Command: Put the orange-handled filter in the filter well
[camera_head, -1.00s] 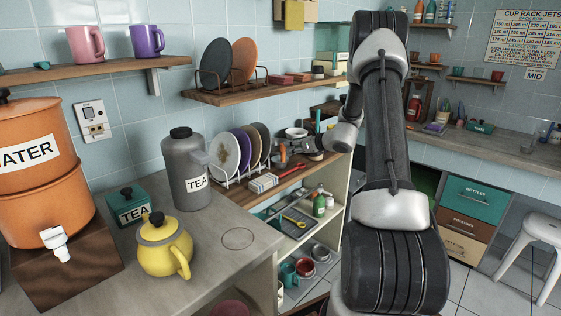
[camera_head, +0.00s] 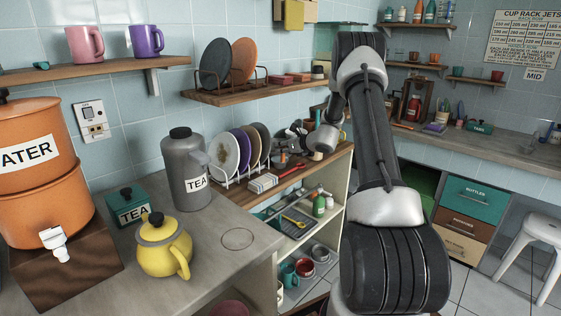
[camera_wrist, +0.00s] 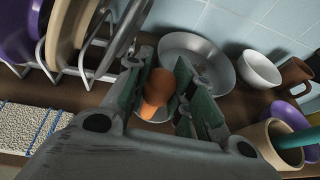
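The filter's orange handle (camera_wrist: 158,88) shows in the wrist view between the two fingers of my gripper (camera_wrist: 160,68). The fingers stand apart on either side of it, and I see no clear grip on it. A small pale rim shows below the handle; the rest of the filter is hidden. In the head view my gripper (camera_head: 294,136) is over the wooden shelf, right of the plate rack, and the handle is hard to make out there. I cannot identify the filter well with certainty. A thin dark ring (camera_head: 238,238) marks the grey counter.
Plates in a white rack (camera_wrist: 42,58) stand close left of my gripper. A metal pan (camera_wrist: 222,65), a white bowl (camera_wrist: 259,69) and a tan pot (camera_wrist: 262,146) stand to its right.

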